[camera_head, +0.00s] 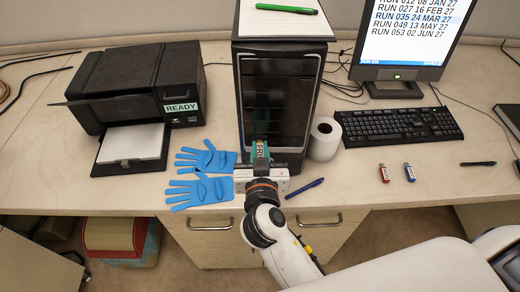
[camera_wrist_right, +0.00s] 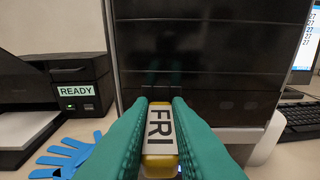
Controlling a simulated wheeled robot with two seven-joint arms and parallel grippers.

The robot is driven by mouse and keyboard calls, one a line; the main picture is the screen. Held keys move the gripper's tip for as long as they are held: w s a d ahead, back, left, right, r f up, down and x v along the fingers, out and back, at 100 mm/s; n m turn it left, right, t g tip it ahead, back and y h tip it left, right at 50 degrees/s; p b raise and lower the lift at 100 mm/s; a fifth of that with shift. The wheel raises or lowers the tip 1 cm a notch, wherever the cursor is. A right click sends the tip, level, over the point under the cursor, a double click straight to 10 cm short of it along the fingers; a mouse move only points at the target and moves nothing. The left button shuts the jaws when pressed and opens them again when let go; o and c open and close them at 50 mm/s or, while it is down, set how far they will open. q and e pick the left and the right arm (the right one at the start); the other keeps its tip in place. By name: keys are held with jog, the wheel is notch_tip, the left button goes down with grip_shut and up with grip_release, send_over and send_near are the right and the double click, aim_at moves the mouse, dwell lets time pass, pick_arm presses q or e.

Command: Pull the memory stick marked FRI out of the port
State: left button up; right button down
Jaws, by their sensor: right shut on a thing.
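The memory stick marked FRI (camera_wrist_right: 160,130) has a yellow body and a white label with black letters. It also shows small in the head view (camera_head: 260,152). My right gripper (camera_head: 261,146) is shut on it, with a green finger on each side. The stick is in front of the lower front face of the black computer tower (camera_head: 278,95). Its far end is hidden, so I cannot tell whether it is still in the port. My left gripper is not in view.
Blue gloves (camera_head: 208,190) lie left of my right gripper, and a blue pen (camera_head: 304,188) lies right of it. A paper roll (camera_head: 324,140) stands beside the tower. Red (camera_head: 384,173) and blue (camera_head: 409,172) sticks lie below the keyboard (camera_head: 400,124). A printer (camera_head: 140,85) stands left.

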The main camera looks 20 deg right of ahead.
jog(key=shift+s+a+f, duration=0.1)
jog(key=shift+s+a, duration=0.1)
jog(key=shift+s, duration=0.3)
jog(key=shift+f+b+v, duration=0.2)
jog(key=shift+b+v, duration=0.6)
jog(key=shift+v, duration=0.65)
jog(key=shift+f+b+v, duration=0.25)
jog(key=shift+b+v, duration=0.55)
jog(key=shift+v, duration=0.6)
jog(key=shift+a+r, duration=0.1)
jog(key=shift+a, duration=0.05)
